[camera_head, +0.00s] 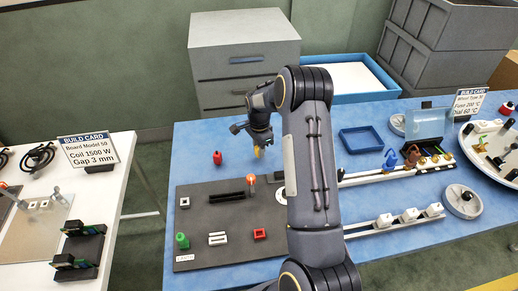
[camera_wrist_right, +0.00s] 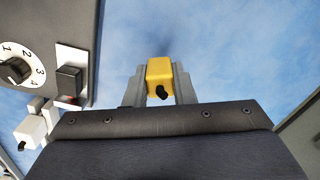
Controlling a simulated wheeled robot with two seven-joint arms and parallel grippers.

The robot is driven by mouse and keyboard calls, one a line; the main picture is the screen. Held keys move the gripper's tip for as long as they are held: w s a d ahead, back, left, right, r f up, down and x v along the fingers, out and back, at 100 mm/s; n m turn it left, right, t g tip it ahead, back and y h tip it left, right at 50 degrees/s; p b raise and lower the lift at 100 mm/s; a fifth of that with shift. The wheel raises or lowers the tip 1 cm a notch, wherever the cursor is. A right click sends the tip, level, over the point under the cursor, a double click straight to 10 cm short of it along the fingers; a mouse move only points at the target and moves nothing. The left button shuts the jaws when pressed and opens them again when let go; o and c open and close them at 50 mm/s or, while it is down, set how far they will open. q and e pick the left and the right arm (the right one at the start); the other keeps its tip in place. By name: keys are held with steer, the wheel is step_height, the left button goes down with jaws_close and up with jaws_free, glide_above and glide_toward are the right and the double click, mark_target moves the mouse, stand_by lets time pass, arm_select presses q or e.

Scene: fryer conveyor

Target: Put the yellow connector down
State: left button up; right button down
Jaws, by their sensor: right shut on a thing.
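The yellow connector (camera_wrist_right: 160,75) is a small yellow block with a black stub, held between the two fingers of my right gripper (camera_wrist_right: 161,90) in the right wrist view. Blue table surface shows behind it. In the head view the right gripper (camera_head: 255,143) points down above the blue table, behind the dark board (camera_head: 205,255), and a bit of the yellow connector (camera_head: 257,152) shows at its tips. My left gripper is not in view.
A red part (camera_head: 217,158) stands on the blue table left of the gripper. The dark board carries a green part (camera_head: 182,240), a red block (camera_head: 260,234) and an orange-topped part (camera_head: 250,178). A blue tray (camera_head: 361,140) lies to the right. My right arm hides the middle.

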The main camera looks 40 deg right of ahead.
steer(key=shift+f+b, duration=0.35)
steer(key=shift+f, duration=0.2)
steer(key=c, duration=1.2)
jaws_free()
steer(key=shift+r, duration=0.1)
